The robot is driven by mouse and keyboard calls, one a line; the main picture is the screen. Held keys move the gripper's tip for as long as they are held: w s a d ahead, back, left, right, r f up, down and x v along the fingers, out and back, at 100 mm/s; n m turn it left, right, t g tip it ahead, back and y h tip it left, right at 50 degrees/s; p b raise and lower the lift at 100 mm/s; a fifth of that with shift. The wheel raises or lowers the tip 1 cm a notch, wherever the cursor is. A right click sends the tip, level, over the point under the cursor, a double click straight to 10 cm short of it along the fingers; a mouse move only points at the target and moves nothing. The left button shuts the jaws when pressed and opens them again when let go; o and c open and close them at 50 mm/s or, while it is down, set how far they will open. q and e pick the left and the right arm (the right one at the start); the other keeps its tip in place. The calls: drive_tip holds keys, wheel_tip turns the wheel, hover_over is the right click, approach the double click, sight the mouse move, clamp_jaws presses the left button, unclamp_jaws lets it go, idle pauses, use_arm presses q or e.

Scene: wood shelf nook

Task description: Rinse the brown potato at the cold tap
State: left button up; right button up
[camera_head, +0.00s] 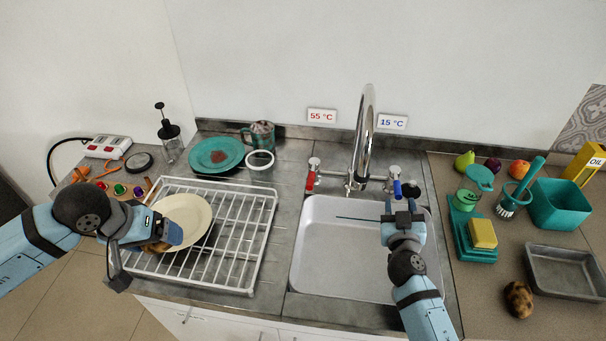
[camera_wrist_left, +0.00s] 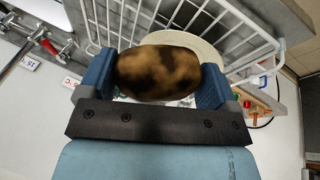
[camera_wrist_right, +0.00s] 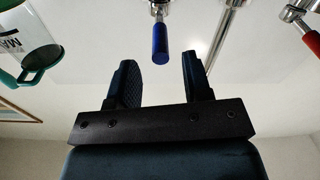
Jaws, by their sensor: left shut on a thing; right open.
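My left gripper (camera_head: 168,238) is shut on a brown potato with dark patches (camera_wrist_left: 158,73), held between its two blue fingers over the dish rack. In the head view the potato is mostly hidden by the gripper. My right gripper (camera_wrist_right: 158,72) is open and empty over the back right of the sink (camera_head: 330,280). The blue cold tap lever (camera_wrist_right: 160,40) is just beyond its fingertips, between the lines of the fingers. In the head view this blue lever (camera_head: 398,188) is right of the tall chrome spout (camera_head: 366,135), below the 15 °C sign (camera_head: 392,122). No water stream is visible.
A white wire rack (camera_head: 262,230) with a cream plate (camera_head: 195,212) stands left of the sink. The red hot lever (camera_head: 310,181) is left of the spout. Another patchy potato (camera_head: 518,298) lies right, near a grey tray (camera_head: 565,256). Soap and brushes stand behind.

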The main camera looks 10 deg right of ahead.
sight(397, 184)
drive_tip(key=shift+p+x, duration=0.4)
drive_tip(key=shift+x, duration=2.4)
clamp_jaws()
